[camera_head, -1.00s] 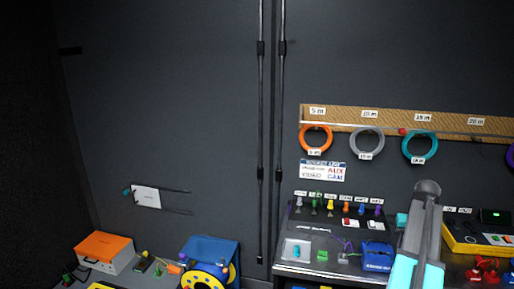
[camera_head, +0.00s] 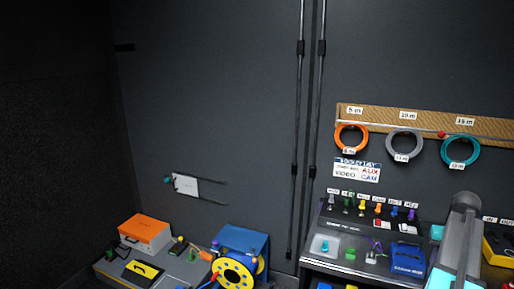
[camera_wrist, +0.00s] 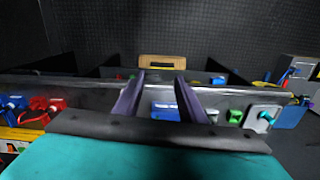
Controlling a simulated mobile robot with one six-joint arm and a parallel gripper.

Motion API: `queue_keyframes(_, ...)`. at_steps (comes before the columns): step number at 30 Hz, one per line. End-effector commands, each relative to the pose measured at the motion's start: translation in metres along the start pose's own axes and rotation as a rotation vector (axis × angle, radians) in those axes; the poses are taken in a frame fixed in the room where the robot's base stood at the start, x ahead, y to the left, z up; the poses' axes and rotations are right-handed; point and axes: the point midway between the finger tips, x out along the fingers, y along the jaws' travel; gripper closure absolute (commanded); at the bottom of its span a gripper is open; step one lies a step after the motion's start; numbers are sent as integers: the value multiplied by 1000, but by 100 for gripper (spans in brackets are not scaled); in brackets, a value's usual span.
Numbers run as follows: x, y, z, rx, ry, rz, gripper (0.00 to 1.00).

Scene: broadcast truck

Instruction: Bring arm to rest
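My gripper (camera_wrist: 160,100) shows in the wrist view with its two dark fingers apart and nothing visible between them. Beyond the fingers lie the shelf edge and a tan box-like thing with a dark opening (camera_wrist: 162,62). In the head view my arm link, grey and turquoise, rises at the lower right in front of the bench. The fingers are not visible in the head view.
A bench (camera_head: 345,270) carries a connector panel (camera_head: 365,215), a blue box (camera_head: 408,259) and a small tray (camera_head: 324,246). Cable coils hang from a wooden rail (camera_head: 430,121). At lower left are an orange box (camera_head: 145,228) and a yellow reel (camera_head: 233,274).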

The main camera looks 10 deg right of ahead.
Motion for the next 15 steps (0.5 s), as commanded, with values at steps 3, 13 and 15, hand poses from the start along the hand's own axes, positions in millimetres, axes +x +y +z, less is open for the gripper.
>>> queue_keyframes(3,10,-15,-2,-23,-12,-3,63)
queue_keyframes(13,62,-85,0,-122,-82,-14,63)
queue_keyframes(15,81,-108,5,-156,-108,-17,63)
